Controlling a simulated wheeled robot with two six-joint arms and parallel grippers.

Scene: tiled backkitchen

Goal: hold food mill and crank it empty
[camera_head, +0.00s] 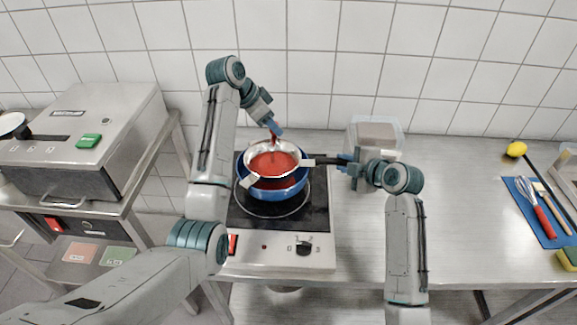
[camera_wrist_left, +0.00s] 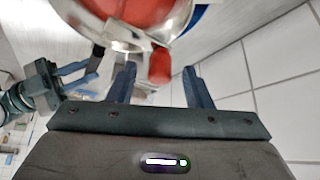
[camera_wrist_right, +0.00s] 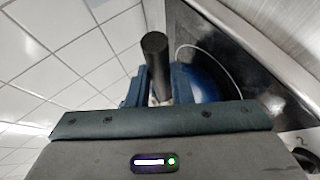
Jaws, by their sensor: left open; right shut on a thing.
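The food mill (camera_head: 262,147) is a steel pan with red sauce (camera_head: 272,163) in it. It sits over a blue bowl (camera_head: 273,194) on the hot plate (camera_head: 314,215). My right gripper (camera_head: 350,164) is shut on the mill's black handle (camera_wrist_right: 156,62), on the right side of the pan. My left gripper (camera_head: 273,127) is open at the far rim. The red crank knob (camera_wrist_left: 160,68) stands between its spread fingers in the left wrist view, with gaps on both sides. The sauce partly hides the mill's inside, and the bowl's contents are mostly hidden.
A clear container (camera_head: 375,133) stands behind my right gripper. A steel machine (camera_head: 85,140) stands on the left table. The counter between is clear.

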